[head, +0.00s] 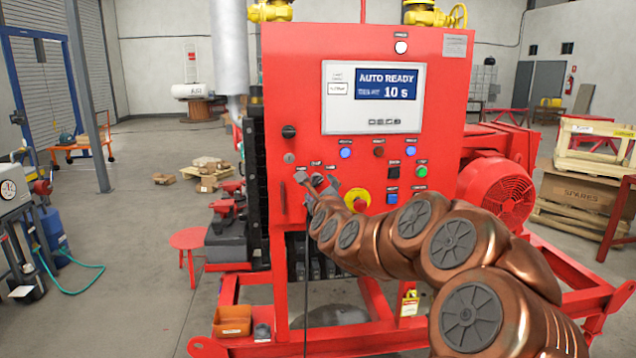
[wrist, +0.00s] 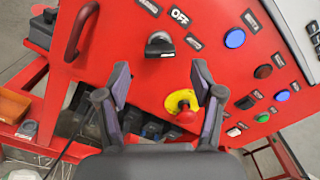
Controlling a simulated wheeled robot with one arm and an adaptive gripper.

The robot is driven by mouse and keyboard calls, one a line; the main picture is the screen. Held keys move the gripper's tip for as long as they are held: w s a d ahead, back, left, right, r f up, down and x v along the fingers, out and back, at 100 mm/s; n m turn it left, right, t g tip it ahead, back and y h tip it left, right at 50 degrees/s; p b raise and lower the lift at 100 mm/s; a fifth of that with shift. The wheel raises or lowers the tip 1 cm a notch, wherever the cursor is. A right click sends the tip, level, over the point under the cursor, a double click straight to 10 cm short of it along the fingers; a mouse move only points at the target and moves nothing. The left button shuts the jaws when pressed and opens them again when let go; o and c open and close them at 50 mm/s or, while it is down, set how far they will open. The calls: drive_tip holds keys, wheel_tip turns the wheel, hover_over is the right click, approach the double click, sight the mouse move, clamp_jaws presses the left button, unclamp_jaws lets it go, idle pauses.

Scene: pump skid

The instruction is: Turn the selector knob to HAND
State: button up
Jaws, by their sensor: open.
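The selector knob (wrist: 160,45) is black and sits on the red panel, at the upper middle of the wrist view. An OFF label (wrist: 180,17) is above and right of it. Two more labels flank this one, too small to read surely. Which label the knob points at, I cannot tell. My gripper (wrist: 162,75) is open, its two dark fingers apart on either side of the knob's line and short of it, with nothing between them. In the head view my gripper (head: 316,184) is close to the panel's lower left and partly covers the knob area.
A red emergency stop button on a yellow ring (head: 357,200) is just right of my gripper. Coloured buttons (head: 411,151) lie further right. The screen (head: 386,84) reads AUTO READY. A red door handle (wrist: 81,31) is left of the knob.

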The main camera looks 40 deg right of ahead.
sight(318, 183)
drive_tip(key=shift+p+x, duration=0.7)
drive_tip(key=shift+x, duration=1.85)
drive_tip(key=c, duration=1.1)
